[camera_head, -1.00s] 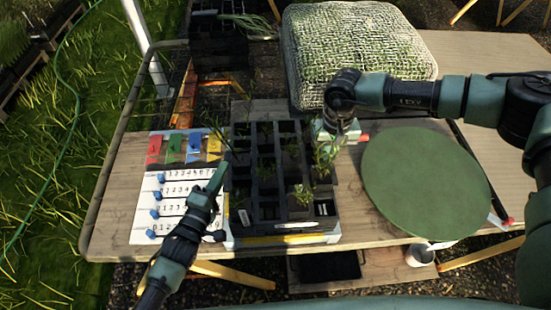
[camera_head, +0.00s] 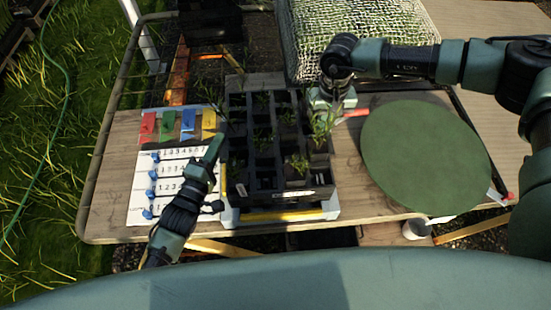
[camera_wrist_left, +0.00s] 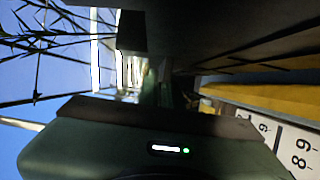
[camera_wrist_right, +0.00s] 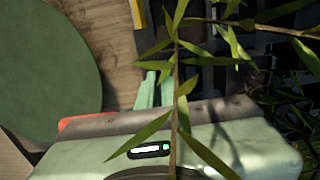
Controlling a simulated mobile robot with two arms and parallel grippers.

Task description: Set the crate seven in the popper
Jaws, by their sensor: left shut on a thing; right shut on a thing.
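The black crate (camera_head: 264,183) with many square cells, several with green seedlings, is in the middle of the head view. It is over a light grey base with a yellow bar (camera_head: 275,215), which looks like the popper; whether it is fully seated I cannot tell. My left gripper (camera_head: 215,148) is shut on the crate's left side. My right gripper (camera_head: 328,98) is shut at the crate's right side, near a red handle (camera_head: 357,112). Leaves cover part of the right wrist view, and the jaws' contact is hidden in both wrist views.
A white number board (camera_head: 143,190) with blue pegs and coloured tags lies left of the crate. A round green mat (camera_head: 425,155) lies to the right. A net-covered block (camera_head: 385,22) is behind. A white cup (camera_head: 415,229) is below the table's front edge.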

